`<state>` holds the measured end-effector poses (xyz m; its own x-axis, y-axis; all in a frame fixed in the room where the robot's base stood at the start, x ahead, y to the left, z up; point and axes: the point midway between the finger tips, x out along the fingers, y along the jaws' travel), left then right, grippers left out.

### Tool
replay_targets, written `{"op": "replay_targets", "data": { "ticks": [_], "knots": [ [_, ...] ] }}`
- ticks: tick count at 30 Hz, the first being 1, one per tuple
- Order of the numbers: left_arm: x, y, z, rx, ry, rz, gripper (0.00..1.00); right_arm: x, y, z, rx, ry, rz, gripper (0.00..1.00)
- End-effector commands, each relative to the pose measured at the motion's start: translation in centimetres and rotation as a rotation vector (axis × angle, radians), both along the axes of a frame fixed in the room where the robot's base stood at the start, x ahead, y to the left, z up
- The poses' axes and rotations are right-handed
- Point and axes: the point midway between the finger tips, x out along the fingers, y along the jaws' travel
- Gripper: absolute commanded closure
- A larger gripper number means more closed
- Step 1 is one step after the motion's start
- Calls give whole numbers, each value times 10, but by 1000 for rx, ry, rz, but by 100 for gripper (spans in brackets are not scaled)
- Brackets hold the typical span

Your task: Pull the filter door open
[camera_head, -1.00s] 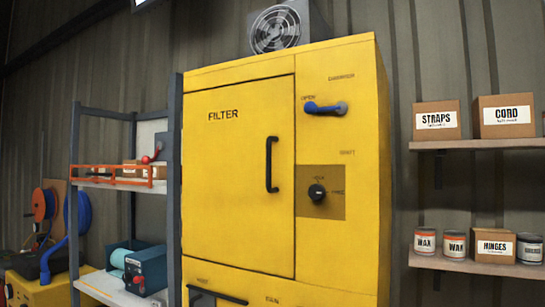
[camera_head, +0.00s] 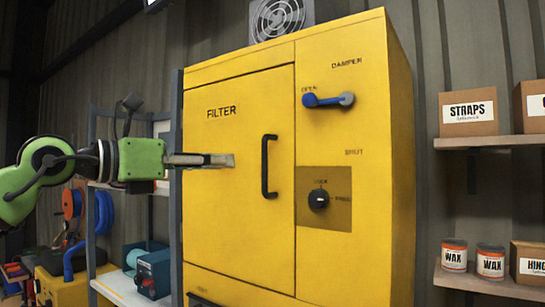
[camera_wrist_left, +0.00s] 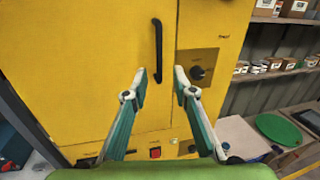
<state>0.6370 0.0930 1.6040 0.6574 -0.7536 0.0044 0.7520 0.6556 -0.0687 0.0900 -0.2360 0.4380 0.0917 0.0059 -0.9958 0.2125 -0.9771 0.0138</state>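The yellow filter door (camera_head: 225,200) is shut flush in the tall yellow cabinet. Its black vertical bar handle (camera_head: 268,166) is at the door's right side. It also shows in the left wrist view (camera_wrist_left: 157,48). My left gripper (camera_head: 232,160) is in front of the door, left of the handle in the head view and apart from it. In the left wrist view its two fingers (camera_wrist_left: 160,76) are spread with nothing between them, and the handle's lower end lies beyond the tips. My right gripper is not in view.
Right of the door are a blue damper lever (camera_head: 328,100) at OPEN and a black knob (camera_head: 319,199). A grey shelf rack (camera_head: 92,150) stands left. Wall shelves (camera_head: 490,141) with boxes and cans are at the right. A fan (camera_head: 280,18) sits on top.

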Motion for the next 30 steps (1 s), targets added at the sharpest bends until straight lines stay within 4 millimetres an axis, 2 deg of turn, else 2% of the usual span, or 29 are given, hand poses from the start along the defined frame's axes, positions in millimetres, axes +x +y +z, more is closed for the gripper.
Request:
{"op": "replay_targets", "data": {
  "ticks": [3,8,21,30],
  "knots": [
    [-9,4,12,46,-41,26,75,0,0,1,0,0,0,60],
    [-3,-4,15,56,-45,30,75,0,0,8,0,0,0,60],
    [57,-70,18,52,-43,27,75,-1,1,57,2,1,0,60],
    [81,-94,15,51,-44,30,75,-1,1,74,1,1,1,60]
  ]
}}
